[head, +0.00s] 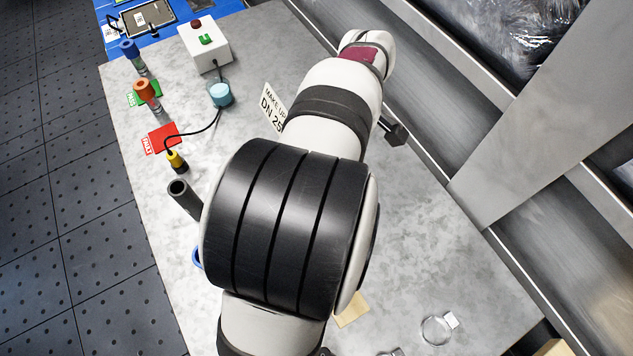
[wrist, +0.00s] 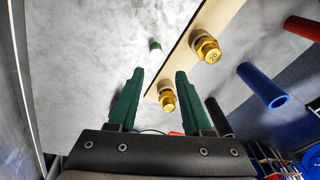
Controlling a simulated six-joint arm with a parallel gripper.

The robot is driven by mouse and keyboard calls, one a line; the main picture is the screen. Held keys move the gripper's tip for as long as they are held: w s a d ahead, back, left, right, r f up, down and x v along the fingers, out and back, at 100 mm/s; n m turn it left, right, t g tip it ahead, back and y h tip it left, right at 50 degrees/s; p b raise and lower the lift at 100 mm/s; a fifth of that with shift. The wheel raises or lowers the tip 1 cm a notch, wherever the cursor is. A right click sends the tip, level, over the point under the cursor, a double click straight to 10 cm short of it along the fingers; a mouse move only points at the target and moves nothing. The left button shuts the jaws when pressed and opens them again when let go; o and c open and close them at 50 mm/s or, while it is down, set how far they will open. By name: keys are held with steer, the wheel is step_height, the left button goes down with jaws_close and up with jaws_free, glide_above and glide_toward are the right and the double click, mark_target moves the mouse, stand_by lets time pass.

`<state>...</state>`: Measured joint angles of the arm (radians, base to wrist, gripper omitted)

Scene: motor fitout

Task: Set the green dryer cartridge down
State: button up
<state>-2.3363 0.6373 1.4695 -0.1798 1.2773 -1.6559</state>
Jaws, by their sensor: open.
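A small dark green cylinder (wrist: 155,46), which may be the green dryer cartridge, shows beyond the fingertips. It is on the grey table, close to the left edge of a pale strip, and apart from both fingers. It is too small to tell its details. I cannot make out a green cartridge in the head view, where my arm covers the middle of the table.
Brass fittings (wrist: 207,48) stand on the pale strip (wrist: 180,62), one near the right finger. A blue tube (wrist: 262,87) and red tube lie right. In the head view, blue-topped (head: 131,55) and orange-topped (head: 147,93) cylinders, a white button box (head: 205,46) and clear rings (head: 437,329) surround my arm.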

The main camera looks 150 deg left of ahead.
steer(key=f+n, duration=0.1)
steer(key=f, duration=0.3)
steer(key=s+d+f+n+g+h, duration=0.1)
steer(key=f+n, duration=0.1)
steer(key=f, duration=0.3)
steer(key=s+f+n+g, duration=0.1)
steer(key=f, duration=0.4)
steer(key=shift+d+h, duration=0.3)
jaws_close()
